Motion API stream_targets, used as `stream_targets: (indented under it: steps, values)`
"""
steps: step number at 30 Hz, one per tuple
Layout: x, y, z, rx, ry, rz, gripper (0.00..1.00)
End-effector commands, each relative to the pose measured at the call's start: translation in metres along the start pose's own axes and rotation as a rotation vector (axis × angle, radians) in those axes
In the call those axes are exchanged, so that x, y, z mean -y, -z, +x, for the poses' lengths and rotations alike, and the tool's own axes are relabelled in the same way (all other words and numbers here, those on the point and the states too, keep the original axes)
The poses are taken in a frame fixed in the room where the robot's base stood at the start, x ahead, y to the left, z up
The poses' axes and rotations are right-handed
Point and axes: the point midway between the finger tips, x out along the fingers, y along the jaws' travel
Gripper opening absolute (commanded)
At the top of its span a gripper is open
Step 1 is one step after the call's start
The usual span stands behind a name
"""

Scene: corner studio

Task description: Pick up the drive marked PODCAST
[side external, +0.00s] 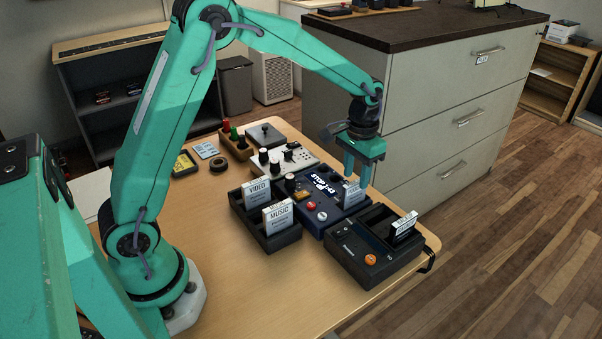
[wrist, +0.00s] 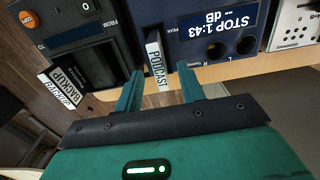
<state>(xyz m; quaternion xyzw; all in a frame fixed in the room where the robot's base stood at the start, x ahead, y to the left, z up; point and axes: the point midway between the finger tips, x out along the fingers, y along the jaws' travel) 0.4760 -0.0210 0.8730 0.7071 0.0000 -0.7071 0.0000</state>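The drive marked PODCAST (wrist: 157,64) stands upright, with a white label and dark body, at the near edge of the blue recorder (wrist: 230,22) in the wrist view. In the side view the drive (side external: 352,194) shows just below my gripper (side external: 357,178), its lower part hard to make out. In the wrist view my gripper (wrist: 160,71) is open, with one green finger on each side of the drive and a visible gap at both. The fingertips are near the drive's top; I cannot tell exactly how far down they reach.
The BACKUP drive (side external: 404,224) stands in the black dock (side external: 362,262) beside the recorder. VIDEO (side external: 256,191) and MUSIC (side external: 278,217) drives stand in a black holder (side external: 270,243). A white mixer (side external: 283,160) is behind. The front of the table (side external: 215,285) is clear.

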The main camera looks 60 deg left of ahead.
Motion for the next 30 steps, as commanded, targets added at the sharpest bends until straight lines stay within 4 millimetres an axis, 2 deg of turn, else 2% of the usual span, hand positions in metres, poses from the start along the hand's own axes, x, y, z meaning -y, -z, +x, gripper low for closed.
stream_targets:
  steps: [7,18,30]
  values:
    - [0.000,-0.001,0.008,0.003,0.000,0.000,0.39]
    - [-0.001,-0.002,0.047,0.002,0.000,0.000,0.39]
    - [-0.001,-0.001,0.052,0.000,0.000,0.000,0.39]
